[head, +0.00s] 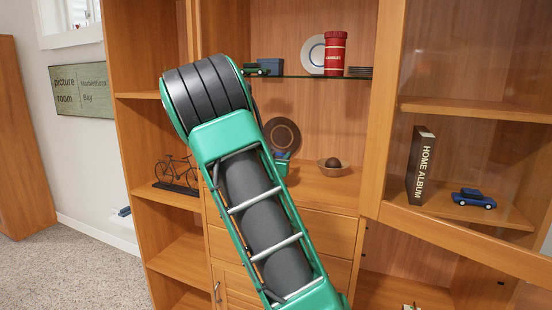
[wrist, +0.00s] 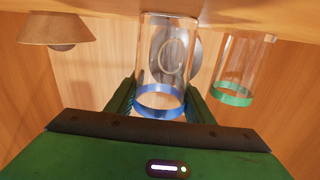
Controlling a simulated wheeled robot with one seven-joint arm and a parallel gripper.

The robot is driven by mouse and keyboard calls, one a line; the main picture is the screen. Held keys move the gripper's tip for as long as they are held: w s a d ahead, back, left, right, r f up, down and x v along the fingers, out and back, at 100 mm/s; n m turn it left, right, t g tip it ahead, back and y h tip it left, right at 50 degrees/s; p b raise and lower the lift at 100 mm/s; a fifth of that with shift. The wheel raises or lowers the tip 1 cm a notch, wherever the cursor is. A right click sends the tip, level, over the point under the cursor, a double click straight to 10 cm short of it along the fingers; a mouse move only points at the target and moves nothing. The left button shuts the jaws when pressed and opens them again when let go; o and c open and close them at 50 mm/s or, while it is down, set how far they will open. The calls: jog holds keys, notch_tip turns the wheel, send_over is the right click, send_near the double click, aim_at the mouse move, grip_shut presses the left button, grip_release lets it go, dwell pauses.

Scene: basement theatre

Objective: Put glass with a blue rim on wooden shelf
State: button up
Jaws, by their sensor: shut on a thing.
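The glass with a blue rim (wrist: 162,50) is clear and sits between the two fingers of my gripper (wrist: 161,88) in the wrist view. That view looks upside down, with the blue rim low in the picture. My gripper is shut on this glass near its rim. The glass's base is close to the wooden surface (wrist: 105,8) at the top of the picture; I cannot tell whether they touch. In the head view my arm hides the glass. The wooden shelf unit has a wide middle board (head: 335,192) and side shelves (head: 172,194).
A glass with a green rim (wrist: 235,70) stands close by on the right in the wrist view. A brown bowl (wrist: 52,28) is at its upper left and also shows in the head view (head: 333,170). A glass shelf (head: 300,76) and an open cabinet door (head: 462,238) flank the space.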

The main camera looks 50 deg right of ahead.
jog(key=o, duration=1.2)
jog(key=v, duration=1.2)
jog(key=shift+r, duration=0.1)
